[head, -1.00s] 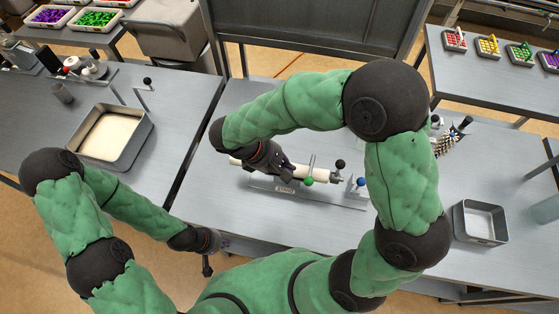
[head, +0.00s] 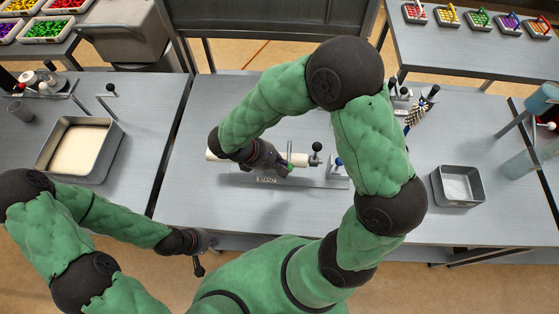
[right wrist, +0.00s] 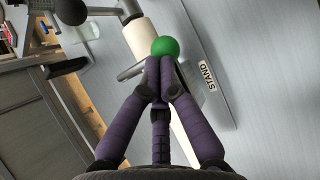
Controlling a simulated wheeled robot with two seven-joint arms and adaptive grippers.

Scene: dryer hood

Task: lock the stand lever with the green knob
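The stand (head: 238,178), with a "STAND" label (right wrist: 208,76), lies on the middle table and carries a white cylinder (head: 301,159). The green knob (head: 290,167) is at the stand's lever, on the near side of the cylinder. In the right wrist view the green knob (right wrist: 165,46) sits just beyond my right gripper's fingertips (right wrist: 161,72). Those purple fingers are drawn together, at or touching the knob, not around it. In the head view my right gripper (head: 284,170) partly covers the lever. My left gripper (head: 206,254) hangs at the table's front edge, fingers apart and empty.
A black knob (head: 316,147) and a blue knob (head: 339,162) are right of the green one. A grey tray (head: 459,187) stands on the right, a larger tray (head: 113,148) on the left table. A striped brush-like object (head: 418,110) stands behind my right arm.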

